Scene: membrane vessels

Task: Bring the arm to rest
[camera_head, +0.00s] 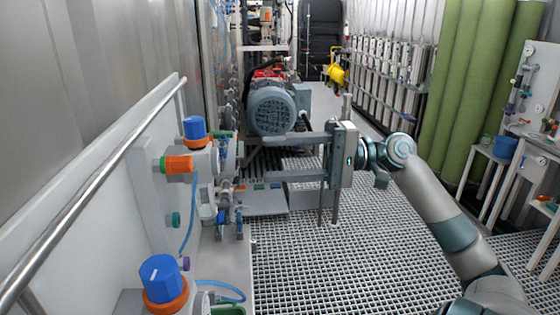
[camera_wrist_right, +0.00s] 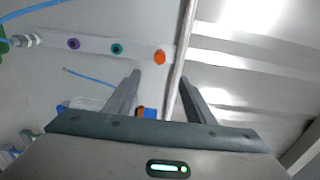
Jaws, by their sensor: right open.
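My right arm comes in from the lower right in the head view. Its gripper (camera_head: 268,158) points left, with its two long grey fingers apart, one above the other, and nothing between them. The fingertips are near the side of the panel with blue and orange knobs, and I cannot tell the exact gap. In the right wrist view the same gripper (camera_wrist_right: 160,77) has its fingers spread toward a pale panel with a metal rail (camera_wrist_right: 178,70) in line between them. My left gripper is not in view.
A blue-topped orange knob (camera_head: 162,280) and an orange knob (camera_head: 178,164) stick out at the left, beside a handrail (camera_head: 90,150). A grey motor (camera_head: 271,110) stands behind the gripper. Green vertical vessels (camera_head: 475,90) line the right. The grating floor (camera_head: 340,260) is clear below the arm.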

